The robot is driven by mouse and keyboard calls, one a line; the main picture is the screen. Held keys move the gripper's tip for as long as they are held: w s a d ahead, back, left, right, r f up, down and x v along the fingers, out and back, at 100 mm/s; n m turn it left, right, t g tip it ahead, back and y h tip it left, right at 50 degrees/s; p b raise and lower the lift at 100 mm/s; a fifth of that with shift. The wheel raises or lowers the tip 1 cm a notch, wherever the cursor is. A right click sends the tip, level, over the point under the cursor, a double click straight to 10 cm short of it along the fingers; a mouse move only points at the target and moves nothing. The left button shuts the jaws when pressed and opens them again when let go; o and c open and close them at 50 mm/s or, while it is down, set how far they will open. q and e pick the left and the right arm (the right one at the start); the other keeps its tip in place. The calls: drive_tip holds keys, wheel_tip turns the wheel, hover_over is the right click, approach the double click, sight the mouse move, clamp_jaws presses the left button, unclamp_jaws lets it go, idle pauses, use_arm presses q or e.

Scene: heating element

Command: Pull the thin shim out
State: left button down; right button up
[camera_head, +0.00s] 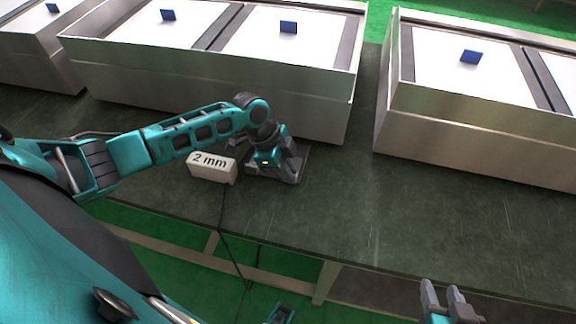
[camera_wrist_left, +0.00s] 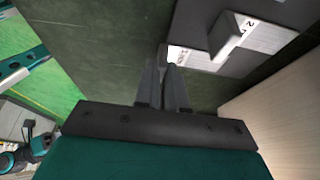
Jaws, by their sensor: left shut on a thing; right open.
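My left gripper (camera_head: 276,172) is low over the dark worktop, beside a dark flat piece partly hidden behind it. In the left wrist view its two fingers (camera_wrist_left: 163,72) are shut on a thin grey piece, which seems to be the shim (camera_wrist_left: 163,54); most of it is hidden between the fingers. Just beyond lies a dark fixture (camera_wrist_left: 192,24) with white labelled faces; the small lettering is hard to read. A pale block marked "2 mm" (camera_head: 212,168) sits left of the gripper in the head view. My right gripper (camera_head: 452,301) is open and empty at the bottom right, off the worktop.
Large metal-sided boxes with white tops and blue tabs (camera_head: 288,27) stand along the back; another box (camera_head: 470,125) stands at right. The worktop (camera_head: 350,220) is clear to the right of my left gripper. A thin dark cable (camera_head: 223,215) hangs over the front edge.

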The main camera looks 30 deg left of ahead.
use_arm(q)
drive_tip(key=c, duration=1.3)
unclamp_jaws()
drive_tip(key=shift+s, duration=0.25)
drive_tip(key=shift+o, duration=0.5)
use_arm(e)
drive_tip(key=shift+a+r, duration=0.1)
drive_tip(key=shift+a, duration=0.05)
drive_tip(key=shift+w+r, duration=0.1)
use_arm(q)
drive_tip(key=shift+r, duration=0.15)
drive_tip(key=p+v, duration=0.2)
drive_tip(key=v, duration=1)
drive_tip(key=shift+a+r+p, duration=0.2)
drive_tip(key=shift+r+p, duration=0.05)
drive_tip(key=shift+p, duration=0.1)
use_arm(e)
drive_tip(key=shift+s+d+r, duration=0.3)
drive_tip(key=shift+s+d, duration=0.15)
drive_tip(key=shift+d, duration=0.15)
drive_tip(key=shift+w+r, duration=0.15)
